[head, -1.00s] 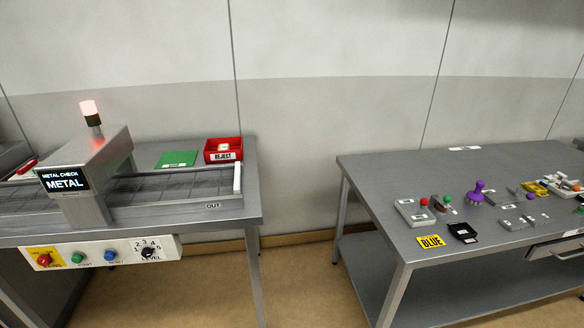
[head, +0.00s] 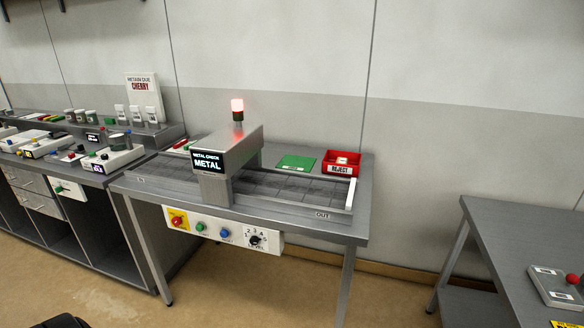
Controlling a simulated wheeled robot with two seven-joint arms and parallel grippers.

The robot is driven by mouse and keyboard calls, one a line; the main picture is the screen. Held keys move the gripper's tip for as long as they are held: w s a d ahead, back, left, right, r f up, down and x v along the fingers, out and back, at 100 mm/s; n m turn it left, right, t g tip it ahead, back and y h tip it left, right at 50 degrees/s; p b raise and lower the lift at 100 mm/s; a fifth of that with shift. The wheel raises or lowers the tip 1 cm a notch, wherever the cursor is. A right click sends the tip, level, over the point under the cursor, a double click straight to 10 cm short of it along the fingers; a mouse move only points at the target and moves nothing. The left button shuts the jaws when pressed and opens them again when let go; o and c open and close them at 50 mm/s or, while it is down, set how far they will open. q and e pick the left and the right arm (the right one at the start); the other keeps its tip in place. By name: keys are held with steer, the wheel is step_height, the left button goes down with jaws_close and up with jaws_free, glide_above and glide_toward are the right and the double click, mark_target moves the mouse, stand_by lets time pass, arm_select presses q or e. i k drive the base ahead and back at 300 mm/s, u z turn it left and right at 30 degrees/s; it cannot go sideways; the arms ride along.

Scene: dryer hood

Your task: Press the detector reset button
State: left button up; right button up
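The metal detector (head: 226,160) stands over the conveyor on a grey table in the middle. Below the table's front edge is a white control panel (head: 270,243). It carries a red button on yellow (head: 177,221), a green button (head: 201,227), a blue button (head: 225,234) and a black level dial (head: 257,240). The small label under the blue button is too small to read now; it looked like "RESET" earlier. Neither of my grippers is in view.
A red reject bin (head: 341,165) and a green mat (head: 296,163) lie behind the conveyor. A cluttered workbench (head: 85,174) adjoins at left. Another grey table (head: 500,235) stands at right, with open floor (head: 390,300) between.

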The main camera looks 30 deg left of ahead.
mark_target(224, 234)
steer(key=u, duration=1.5)
